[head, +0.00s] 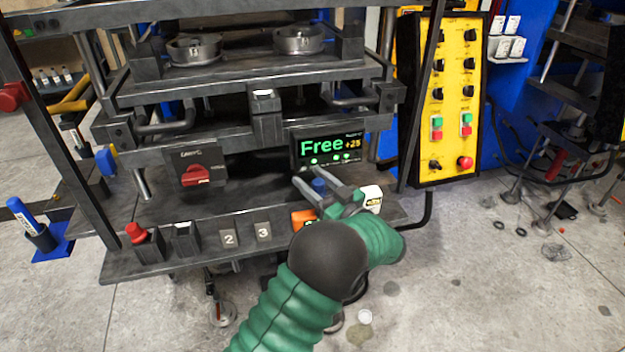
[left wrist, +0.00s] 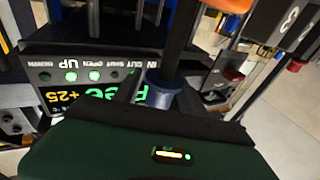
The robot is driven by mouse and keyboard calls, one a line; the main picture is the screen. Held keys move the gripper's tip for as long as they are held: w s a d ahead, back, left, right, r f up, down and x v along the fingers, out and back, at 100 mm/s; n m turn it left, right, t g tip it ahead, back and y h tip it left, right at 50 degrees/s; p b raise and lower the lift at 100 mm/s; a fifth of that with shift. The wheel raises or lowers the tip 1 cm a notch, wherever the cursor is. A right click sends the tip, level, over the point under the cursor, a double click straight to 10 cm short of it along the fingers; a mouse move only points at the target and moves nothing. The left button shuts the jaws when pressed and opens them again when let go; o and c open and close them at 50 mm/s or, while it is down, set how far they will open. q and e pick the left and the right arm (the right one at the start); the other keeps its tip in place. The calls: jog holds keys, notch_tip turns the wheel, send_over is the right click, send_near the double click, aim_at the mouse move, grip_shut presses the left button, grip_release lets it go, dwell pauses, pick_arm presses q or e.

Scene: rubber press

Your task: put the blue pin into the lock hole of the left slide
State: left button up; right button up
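A blue pin (head: 22,212) with pale lettering stands tilted in a dark cup on a blue base at the far left of the head view. My left gripper (head: 318,184) is at the right of the press's front shelf, fingers spread around a blue knob (head: 319,187). The knob also shows in the left wrist view (left wrist: 163,93). I cannot tell whether the fingers touch it. The lock hole of the left slide cannot be made out. My right gripper is not in view.
A display (head: 327,147) reading "Free +25" is just behind my left gripper. A red knob (head: 136,233) and number plates (head: 229,239) line the shelf's front. A yellow control panel (head: 448,100) stands to the right. Floor at the right front is mostly clear.

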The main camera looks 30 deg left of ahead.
pick_arm(q)
jog(key=shift+d+r, duration=0.35)
jog(key=shift+d, duration=0.05)
jog(key=v, duration=1.1)
jog(key=w+m+t+h, duration=0.5)
jog(key=w+t+h, duration=0.2)
jog(key=w+t, duration=0.1)
jog(key=s+d+f+m+h, duration=0.2)
jog(key=d+f+m+h, duration=0.4)
jog(key=h, duration=0.2)
jog(key=s+f+m+g+h, duration=0.2)
jog(key=s+f+g, duration=0.3)
jog(key=s, duration=0.8)
jog(key=s+f+m+g+h, duration=0.2)
jog(key=s+f+g, duration=0.3)
jog(key=s, duration=0.8)
notch_tip(320, 180, down, 2)
jog(key=shift+s+d+f, duration=0.1)
jog(key=shift+s+d, duration=0.05)
jog(key=shift+s, duration=0.25)
